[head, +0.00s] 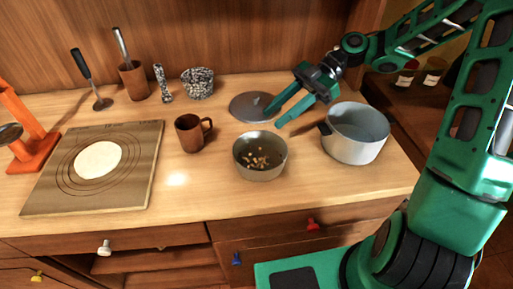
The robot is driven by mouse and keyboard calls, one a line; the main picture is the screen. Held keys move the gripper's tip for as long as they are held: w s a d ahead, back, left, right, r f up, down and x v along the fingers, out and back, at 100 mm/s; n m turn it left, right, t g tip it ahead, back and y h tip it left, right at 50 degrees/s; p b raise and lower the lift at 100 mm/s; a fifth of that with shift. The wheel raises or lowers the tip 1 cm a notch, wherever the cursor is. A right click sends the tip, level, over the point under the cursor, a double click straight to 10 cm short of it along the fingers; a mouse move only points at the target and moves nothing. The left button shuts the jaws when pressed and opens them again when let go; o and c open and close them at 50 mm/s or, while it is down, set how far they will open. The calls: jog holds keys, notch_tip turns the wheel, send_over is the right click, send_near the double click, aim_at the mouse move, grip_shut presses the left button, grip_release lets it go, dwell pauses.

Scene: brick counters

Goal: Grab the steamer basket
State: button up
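A round grey metal bowl (246,168) stands upright near the front of the wooden counter. It is the likeliest steamer basket, but I cannot be sure. Light brown specks show on its bottom; I cannot tell whether they are holes or food bits. My gripper (273,121) is above the counter, behind and slightly right of the bowl, its fingers spread and pointing down to the left. Nothing is between the fingers, and they appear apart from the bowl. A larger grey pot (356,148) stands to the right of the gripper.
A flat grey lid (243,108) lies behind the bowl, partly covered by a finger. A brown mug (189,134) stands to the left. Farther left are a board with dough (60,190) and an orange stand (35,150). A speckled mortar (198,84) and utensil holder (134,82) stand behind.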

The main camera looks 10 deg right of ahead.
aim_at(242, 142)
jog(key=x, duration=1)
jog(key=shift+w+a+f, duration=0.1)
jog(key=shift+w+a, duration=0.1)
jog(key=shift+c, duration=0.3)
grip_shut()
